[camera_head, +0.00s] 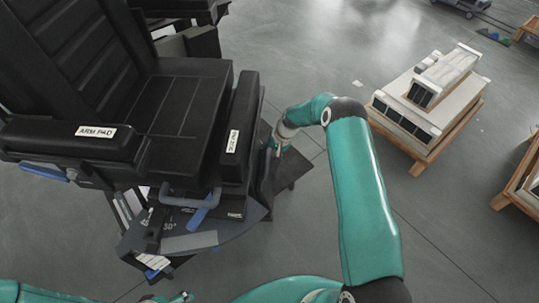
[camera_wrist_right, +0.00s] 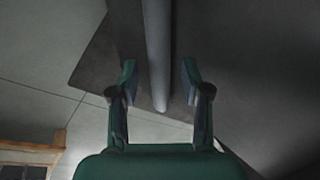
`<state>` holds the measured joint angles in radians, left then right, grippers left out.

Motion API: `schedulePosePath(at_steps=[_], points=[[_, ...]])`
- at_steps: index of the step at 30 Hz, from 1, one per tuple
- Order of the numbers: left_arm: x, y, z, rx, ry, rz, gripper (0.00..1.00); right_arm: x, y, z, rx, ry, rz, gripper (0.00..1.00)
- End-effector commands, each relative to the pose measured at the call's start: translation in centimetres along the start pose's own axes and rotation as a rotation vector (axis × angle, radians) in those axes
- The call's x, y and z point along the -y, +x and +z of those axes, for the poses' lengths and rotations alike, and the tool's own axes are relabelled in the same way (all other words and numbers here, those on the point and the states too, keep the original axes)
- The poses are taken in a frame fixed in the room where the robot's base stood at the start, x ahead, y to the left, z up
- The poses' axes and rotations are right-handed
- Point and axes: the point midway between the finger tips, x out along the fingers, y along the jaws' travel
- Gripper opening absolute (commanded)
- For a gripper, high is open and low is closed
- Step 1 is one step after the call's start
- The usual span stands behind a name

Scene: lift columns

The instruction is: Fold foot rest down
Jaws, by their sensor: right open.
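A black padded chair (camera_head: 185,95) fills the left of the head view, with a labelled arm pad (camera_head: 60,138). A thick black panel (camera_head: 243,105) with a small white label stands along the seat's front edge; I cannot tell if it is the foot rest. My right gripper (camera_head: 279,141) is beside that panel, low over a dark flat plate (camera_head: 290,176). In the right wrist view my right gripper (camera_wrist_right: 160,83) is open, with a grey bar (camera_wrist_right: 157,40) between its fingers; contact is not visible. A teal part of my left arm shows at the bottom; its jaws are unclear.
Blue levers (camera_head: 198,216) and a bent grey handle (camera_head: 188,194) stick out below the seat. A wooden pallet (camera_head: 425,155) with stacked boxed units stands at the upper right. Another pallet (camera_head: 510,190) is at the right edge.

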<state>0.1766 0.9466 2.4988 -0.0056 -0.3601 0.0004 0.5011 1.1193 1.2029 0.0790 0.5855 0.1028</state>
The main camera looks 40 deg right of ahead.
Motion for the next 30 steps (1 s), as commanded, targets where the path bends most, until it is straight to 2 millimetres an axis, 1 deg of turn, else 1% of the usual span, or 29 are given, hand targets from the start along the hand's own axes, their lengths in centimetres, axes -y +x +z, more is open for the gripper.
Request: schedulePosePath(at_steps=[7,14,15,16,26,30], points=[[0.00,0.00,0.00,0.000,0.000,0.000,0.76,0.02,0.07,0.01,0.000,0.000,0.000,0.47],[0.00,0.00,0.00,0.000,0.000,0.000,0.76,0.01,0.05,0.02,0.001,0.000,0.000,0.09],[0.00,0.00,0.00,0.000,0.000,0.000,0.76,0.00,0.05,0.02,0.001,0.000,0.000,0.03],[0.00,0.00,0.00,0.000,0.000,0.000,0.76,0.00,0.04,0.02,0.001,0.000,0.000,0.00],[0.02,0.04,0.00,0.000,0.000,0.000,0.76,-0.05,0.04,0.02,0.001,0.000,0.000,0.00],[0.13,0.36,0.00,0.000,0.000,0.000,0.76,-0.22,0.04,0.06,0.002,-0.003,0.001,0.00]])
